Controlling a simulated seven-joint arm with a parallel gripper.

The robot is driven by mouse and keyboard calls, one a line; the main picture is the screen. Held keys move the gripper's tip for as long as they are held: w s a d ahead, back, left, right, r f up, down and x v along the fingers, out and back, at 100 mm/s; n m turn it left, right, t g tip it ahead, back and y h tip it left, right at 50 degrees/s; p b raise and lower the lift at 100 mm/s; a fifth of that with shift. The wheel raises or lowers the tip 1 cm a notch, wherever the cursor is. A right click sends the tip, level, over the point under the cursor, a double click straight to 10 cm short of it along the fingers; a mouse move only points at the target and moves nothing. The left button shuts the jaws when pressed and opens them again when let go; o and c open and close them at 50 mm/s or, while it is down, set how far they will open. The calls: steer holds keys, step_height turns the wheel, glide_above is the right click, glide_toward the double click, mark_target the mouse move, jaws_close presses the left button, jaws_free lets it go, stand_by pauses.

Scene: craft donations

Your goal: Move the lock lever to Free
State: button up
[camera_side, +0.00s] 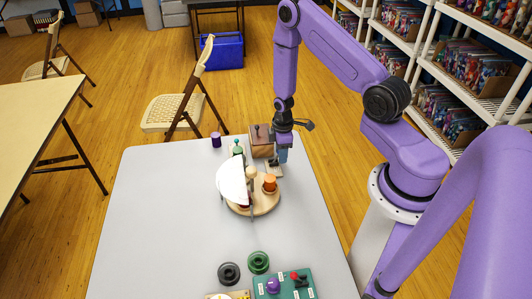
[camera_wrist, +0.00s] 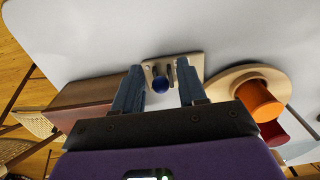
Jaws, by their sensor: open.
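In the wrist view a lever with a round blue knob (camera_wrist: 160,84) stands on a small pale wooden base (camera_wrist: 190,62). Dark upright parts stand on the base just beyond the knob. My gripper (camera_wrist: 160,70) is open, with one blue finger on each side of the knob and a gap on both sides. In the side view my gripper (camera_side: 283,157) points down over the wooden base (camera_side: 276,173), and its fingers hide the knob. No Free label can be read in either view, so I cannot tell the lever's setting.
A round wooden board (camera_side: 265,205) with an orange cup (camera_side: 270,182) and a white curved panel (camera_side: 231,182) stands close by. A wooden box (camera_side: 262,147) is just behind. A green panel (camera_side: 263,291) with knobs lies at the front. The table's left side is clear.

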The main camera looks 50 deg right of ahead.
steer(key=shift+r, duration=3.75)
